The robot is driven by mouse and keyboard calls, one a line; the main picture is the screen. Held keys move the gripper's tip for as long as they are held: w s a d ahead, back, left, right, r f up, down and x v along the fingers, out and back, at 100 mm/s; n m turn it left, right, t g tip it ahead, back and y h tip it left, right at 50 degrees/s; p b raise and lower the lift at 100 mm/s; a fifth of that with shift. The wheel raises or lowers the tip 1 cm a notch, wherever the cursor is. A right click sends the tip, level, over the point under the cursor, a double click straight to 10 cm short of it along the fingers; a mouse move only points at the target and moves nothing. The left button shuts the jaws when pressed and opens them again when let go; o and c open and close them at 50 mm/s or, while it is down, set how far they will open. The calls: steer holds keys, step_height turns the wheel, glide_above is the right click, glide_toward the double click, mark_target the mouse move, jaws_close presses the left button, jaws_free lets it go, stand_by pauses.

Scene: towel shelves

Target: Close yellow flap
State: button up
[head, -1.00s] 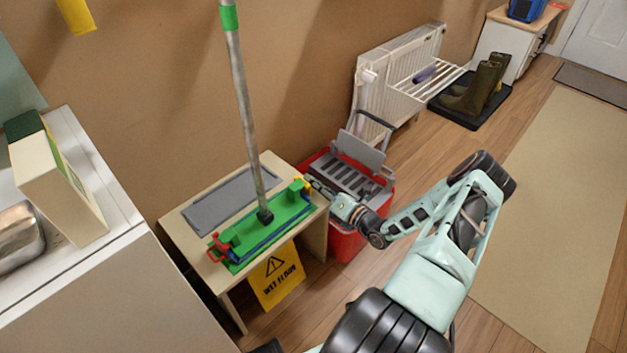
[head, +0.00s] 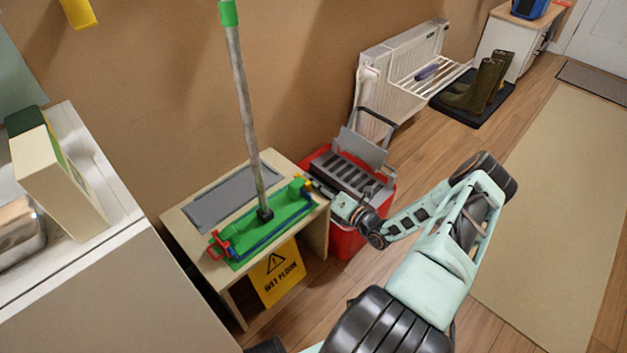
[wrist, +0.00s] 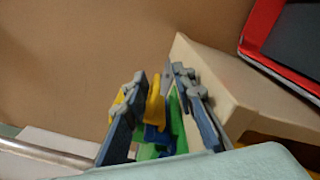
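The yellow flap (head: 307,183) is at the right end of the green mop head (head: 268,225), which lies on a small wooden table. In the wrist view the yellow flap (wrist: 155,102) stands raised between my two grey fingers, with blue and green mop parts below it. My gripper (head: 316,188) is at that end of the mop head, pointing left. In the wrist view my gripper (wrist: 157,77) is open, its fingers apart on both sides of the flap. Another bit of yellow shows by the left finger. I cannot tell whether either finger touches the flap.
The grey mop pole (head: 242,110) rises from the mop head. A grey cloth (head: 228,199) lies behind it on the table (head: 185,232). A red box (head: 345,238) with a raised grey lid stands right of the table. A yellow wet-floor sign (head: 279,273) is below.

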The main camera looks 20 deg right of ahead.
steer(key=shift+s+d, duration=0.1)
steer(key=v, duration=1.1)
steer(key=shift+s, duration=0.4)
steer(key=shift+r, duration=0.1)
